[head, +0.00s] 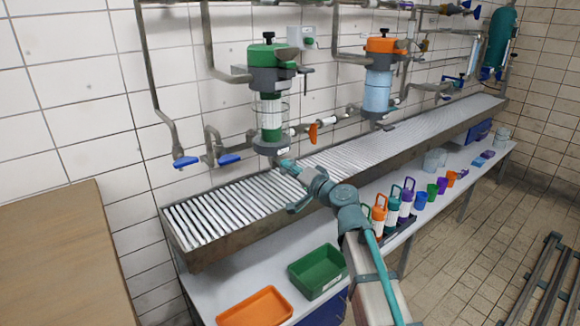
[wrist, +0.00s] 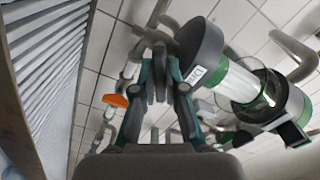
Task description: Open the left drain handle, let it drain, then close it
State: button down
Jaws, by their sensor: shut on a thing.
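The left filter housing (head: 268,100) has a green top, a clear bowl with a white and green cartridge, and a dark grey base. The wrist view shows this housing (wrist: 240,85) tilted, with a white label on its base. My gripper (head: 288,166) is just below and right of that base. In the wrist view my gripper (wrist: 160,72) has its teal and dark fingers together on a small dark part beside the base, which fits the left drain handle. The fingers hide most of it, so its angle cannot be told. I cannot see any water running.
An orange valve handle (head: 313,132) is close right of the housing. Blue handles (head: 185,162) hang at left. A ribbed metal drain channel (head: 240,203) runs below. A second, orange-topped housing (head: 378,80) stands at right. Green (head: 317,270) and orange (head: 255,306) trays sit on the lower shelf.

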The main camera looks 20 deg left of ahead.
jog(key=m+p, duration=0.2)
jog(key=m, duration=0.2)
jog(key=shift+r, duration=0.1)
jog(key=shift+m+p, duration=0.4)
jog(key=shift+m, duration=0.7)
jog(key=c, duration=1.2)
grip_release()
jog(key=shift+d, duration=0.1)
jog(key=v, duration=1.2)
